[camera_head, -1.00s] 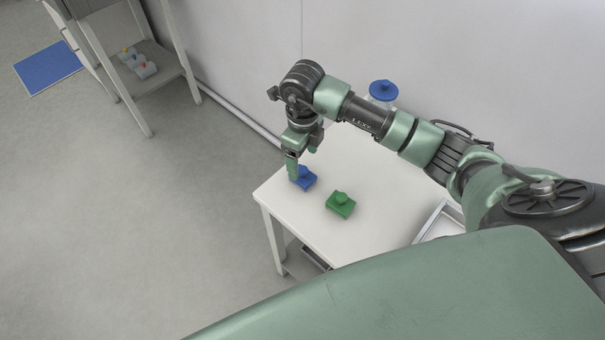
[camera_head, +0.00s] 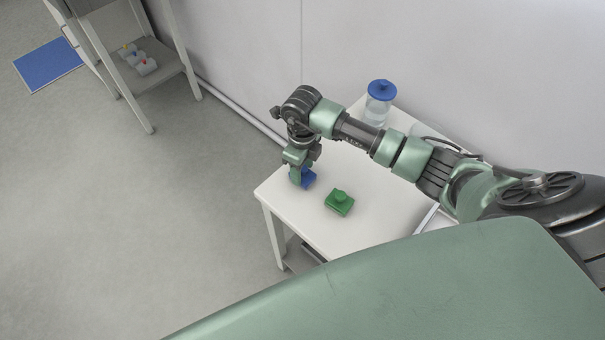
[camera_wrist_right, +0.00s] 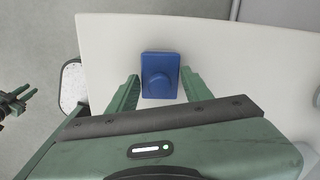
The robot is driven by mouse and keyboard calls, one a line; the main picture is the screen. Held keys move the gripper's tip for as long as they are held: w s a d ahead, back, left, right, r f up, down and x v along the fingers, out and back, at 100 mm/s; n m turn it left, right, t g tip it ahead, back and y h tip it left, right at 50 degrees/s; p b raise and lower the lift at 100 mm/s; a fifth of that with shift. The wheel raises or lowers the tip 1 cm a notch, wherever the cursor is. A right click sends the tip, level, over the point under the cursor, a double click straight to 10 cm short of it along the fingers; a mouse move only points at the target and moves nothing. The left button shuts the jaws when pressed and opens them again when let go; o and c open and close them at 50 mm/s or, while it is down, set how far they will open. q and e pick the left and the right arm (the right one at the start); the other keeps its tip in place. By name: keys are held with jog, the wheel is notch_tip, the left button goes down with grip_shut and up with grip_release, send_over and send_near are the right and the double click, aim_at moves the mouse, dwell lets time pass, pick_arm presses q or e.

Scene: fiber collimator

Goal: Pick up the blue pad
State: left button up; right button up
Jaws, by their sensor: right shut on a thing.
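The blue pad (camera_head: 309,180) lies near the left corner of the white table (camera_head: 375,205). The fingers hide part of the pad in the head view. I cannot see a gap between pad and table. A dark gripper at the left edge of the right wrist view (camera_wrist_right: 18,103) looks like my left one; its jaw state is unclear.
A green pad (camera_head: 340,203) with a knob sits close by on the table. A clear jar with a blue lid (camera_head: 381,90) stands at the back. A shelf unit (camera_head: 165,72) with small items and a blue floor mat (camera_head: 47,65) are at upper left.

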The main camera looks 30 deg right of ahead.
jog(key=shift+r, duration=0.1)
notch_tip(320, 180, up, 20)
jog(key=b, duration=0.3)
dwell(0.4)
